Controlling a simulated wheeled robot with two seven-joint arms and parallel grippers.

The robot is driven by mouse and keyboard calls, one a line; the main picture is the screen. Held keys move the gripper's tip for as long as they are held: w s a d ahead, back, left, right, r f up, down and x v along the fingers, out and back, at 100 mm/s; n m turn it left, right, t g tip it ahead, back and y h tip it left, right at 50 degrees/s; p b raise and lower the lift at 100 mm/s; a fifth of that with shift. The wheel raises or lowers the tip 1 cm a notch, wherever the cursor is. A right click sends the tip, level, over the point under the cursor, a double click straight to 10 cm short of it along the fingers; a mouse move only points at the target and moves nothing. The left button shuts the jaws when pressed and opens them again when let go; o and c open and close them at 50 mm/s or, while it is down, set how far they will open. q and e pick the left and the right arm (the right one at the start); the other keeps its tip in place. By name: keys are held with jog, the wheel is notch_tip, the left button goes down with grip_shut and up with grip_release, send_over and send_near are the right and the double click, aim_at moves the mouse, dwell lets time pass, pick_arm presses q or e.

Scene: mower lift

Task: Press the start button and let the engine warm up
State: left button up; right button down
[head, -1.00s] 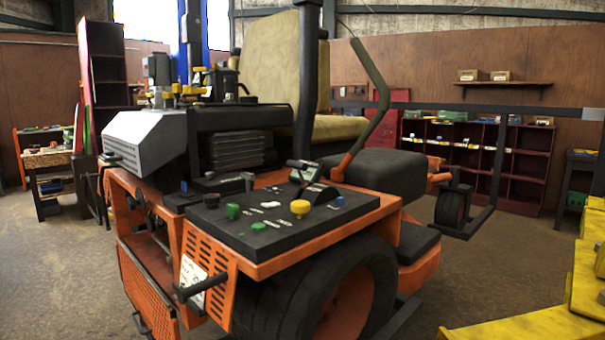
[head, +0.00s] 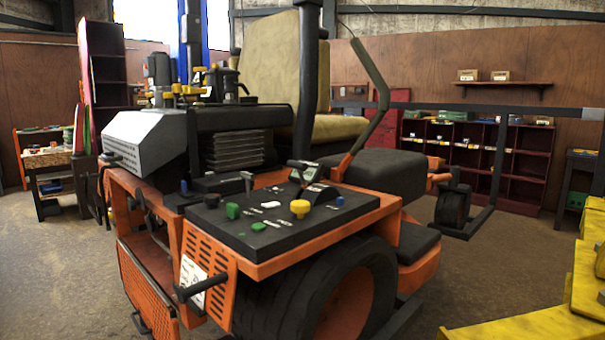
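The orange ride-on mower (head: 320,250) fills the middle of the head view. Its black control panel (head: 280,225) faces up above the near wheel. On the panel are a green button (head: 232,211), a second flat green button (head: 259,227), a yellow knob (head: 299,208), a small white button (head: 270,204) and a small blue button (head: 340,201). A lever with a light top (head: 302,172) stands at the panel's back edge. I cannot tell which control is the start button. Neither of my grippers is in view.
Yellow metal structure (head: 530,328) stands at the right front. A black bar frame (head: 487,200) sticks out behind the mower. A dark red shelf unit (head: 475,165) lines the back wall, and a small bench (head: 52,170) is at left. Open floor lies left and right of the mower.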

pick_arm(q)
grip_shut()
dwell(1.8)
